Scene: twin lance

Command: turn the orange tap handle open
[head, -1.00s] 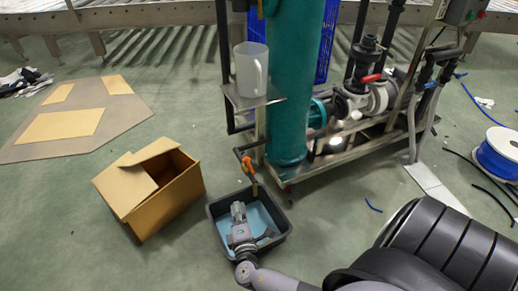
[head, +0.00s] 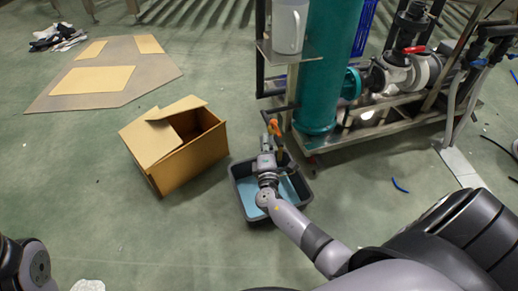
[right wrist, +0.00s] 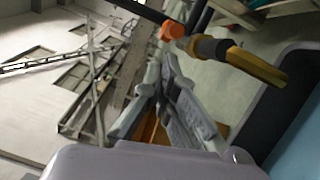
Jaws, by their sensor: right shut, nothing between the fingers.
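The orange tap handle (head: 274,127) sits on a thin dark pipe beside the teal column, above the back of a grey tray (head: 240,198) with a blue inside. In the right wrist view the orange handle (right wrist: 173,30) shows near the fingertips, with the tap's yellow-brown body (right wrist: 248,62) to its right. My right gripper (head: 266,143) is shut and empty, just in front of and below the handle. Whether it touches the handle I cannot tell. My left gripper is out of view.
An open cardboard box (head: 190,165) stands left of the tray. The teal column (head: 325,75) and the pump frame rise behind and to the right. A clear jug (head: 289,25) stands on a shelf above the tap.

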